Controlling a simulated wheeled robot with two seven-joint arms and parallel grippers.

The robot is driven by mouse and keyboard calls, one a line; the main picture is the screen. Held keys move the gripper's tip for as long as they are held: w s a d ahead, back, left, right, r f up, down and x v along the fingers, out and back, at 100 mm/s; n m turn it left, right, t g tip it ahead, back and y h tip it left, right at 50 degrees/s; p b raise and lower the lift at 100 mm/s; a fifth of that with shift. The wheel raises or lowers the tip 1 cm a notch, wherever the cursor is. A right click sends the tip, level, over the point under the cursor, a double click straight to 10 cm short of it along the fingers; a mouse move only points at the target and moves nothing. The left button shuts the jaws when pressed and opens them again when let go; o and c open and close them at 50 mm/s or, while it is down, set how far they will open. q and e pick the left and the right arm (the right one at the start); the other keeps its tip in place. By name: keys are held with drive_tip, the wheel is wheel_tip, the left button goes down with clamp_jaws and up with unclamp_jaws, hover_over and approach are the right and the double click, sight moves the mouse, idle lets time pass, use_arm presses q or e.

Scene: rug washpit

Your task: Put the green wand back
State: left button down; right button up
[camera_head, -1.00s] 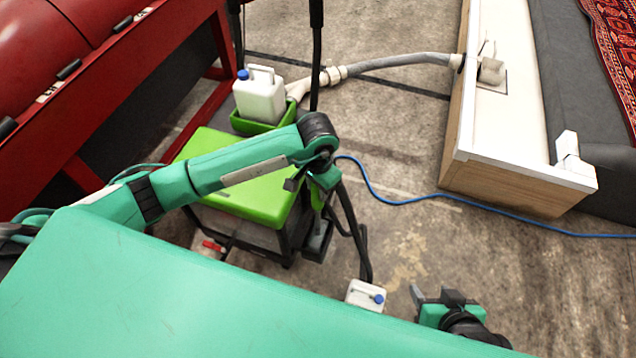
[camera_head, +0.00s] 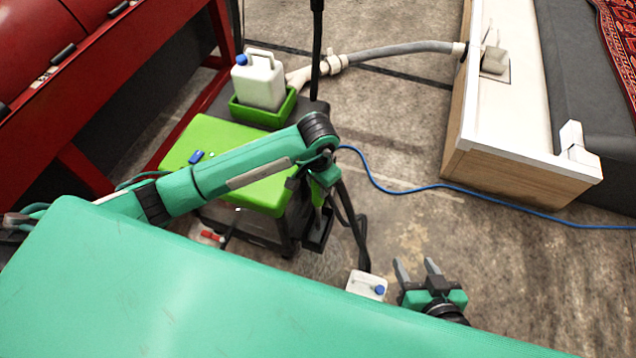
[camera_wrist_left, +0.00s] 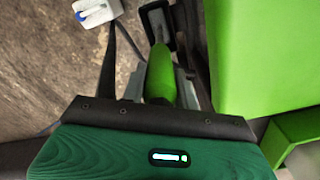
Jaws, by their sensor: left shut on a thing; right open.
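The green wand (camera_wrist_left: 161,72) shows as a bright green handle between the fingers of my left gripper in the left wrist view. My left gripper (camera_head: 322,182) is shut on it beside the green-lidded box. A black open-topped holder (camera_head: 318,232) stands just below that gripper. It also shows in the left wrist view (camera_wrist_left: 146,14), just beyond the wand's tip. The wand's lower end is hard to make out, so I cannot tell whether it is inside the holder. My right gripper (camera_head: 418,270) is open and empty at the lower right, over the floor.
The green lid (camera_head: 200,135) lies under my left forearm, with a small blue item (camera_head: 197,157) on it. A white jug (camera_head: 262,82) sits in a green tray (camera_head: 244,115). A dark upright pole (camera_head: 317,50), a grey hose (camera_head: 400,52) and a blue cable (camera_head: 400,197) are nearby.

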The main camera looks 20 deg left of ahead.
use_arm(q)
drive_tip(key=shift+f+b, duration=0.5)
drive_tip(key=c, duration=1)
unclamp_jaws()
drive_tip(key=shift+o, duration=0.2)
